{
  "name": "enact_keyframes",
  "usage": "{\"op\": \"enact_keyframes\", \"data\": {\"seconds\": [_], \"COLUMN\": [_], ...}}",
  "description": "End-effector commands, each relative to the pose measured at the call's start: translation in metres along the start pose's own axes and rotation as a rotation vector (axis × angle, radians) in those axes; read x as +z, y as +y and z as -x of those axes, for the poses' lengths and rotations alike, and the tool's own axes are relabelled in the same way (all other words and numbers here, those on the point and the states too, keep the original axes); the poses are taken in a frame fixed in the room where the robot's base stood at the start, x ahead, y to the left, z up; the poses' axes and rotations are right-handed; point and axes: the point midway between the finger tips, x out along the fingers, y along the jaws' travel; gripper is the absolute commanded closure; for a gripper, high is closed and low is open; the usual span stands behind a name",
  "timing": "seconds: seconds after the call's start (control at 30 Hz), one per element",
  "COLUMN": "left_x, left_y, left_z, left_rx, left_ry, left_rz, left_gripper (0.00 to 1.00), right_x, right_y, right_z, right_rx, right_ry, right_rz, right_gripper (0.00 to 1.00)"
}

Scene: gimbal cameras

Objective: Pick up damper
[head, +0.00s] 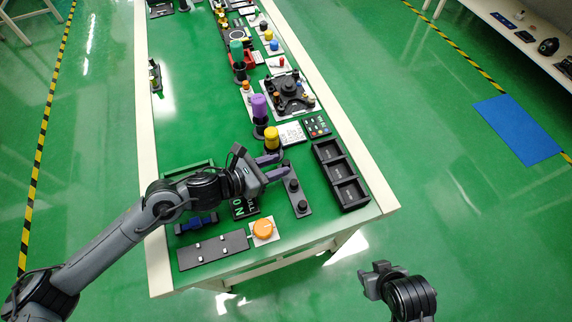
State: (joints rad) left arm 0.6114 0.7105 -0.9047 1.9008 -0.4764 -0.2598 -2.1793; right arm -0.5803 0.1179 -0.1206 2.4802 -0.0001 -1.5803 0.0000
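I cannot tell for sure which part is the damper. Small coloured parts stand on the green table: a purple cylinder (259,106), a yellow cylinder (271,133), a teal part (237,48) and a round orange part (263,229) on a white plate. My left gripper (273,166) is over the near part of the table, just nearer than the yellow cylinder. Its two purplish fingers are apart with nothing visible between them. A dark strip with round knobs (296,193) lies beside its fingertips. My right gripper (374,286) is beyond the table's near right corner, its fingers unclear.
A black three-compartment tray (341,174) stands along the right edge. A black device on a plate (289,92) sits further back. A grey plate (212,250) and a blue part (197,224) lie front left. The table's left middle is mostly clear.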

Motion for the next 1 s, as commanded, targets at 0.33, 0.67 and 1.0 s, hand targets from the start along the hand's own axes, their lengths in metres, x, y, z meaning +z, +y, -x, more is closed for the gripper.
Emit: {"op": "enact_keyframes", "data": {"seconds": [0.33, 0.67, 1.0], "left_x": [0.0, 0.0, 0.0], "left_y": [0.0, 0.0, 0.0], "left_z": [-0.023, -0.022, -0.022], "left_rx": [0.0, 0.0, 0.0], "left_ry": [-0.001, 0.0, 0.0], "left_rz": [0.0, 0.0, 0.0], "left_gripper": [0.64, 0.91, 1.0], "right_x": [0.001, 0.002, 0.002], "right_y": [-0.001, 0.0, 0.002], "right_z": [-0.005, -0.005, -0.005], "right_rx": [-0.002, 0.001, 0.006], "right_ry": [0.001, 0.0, -0.001], "right_rz": [-0.003, 0.001, 0.007], "right_gripper": [0.57, 0.57, 0.57]}}
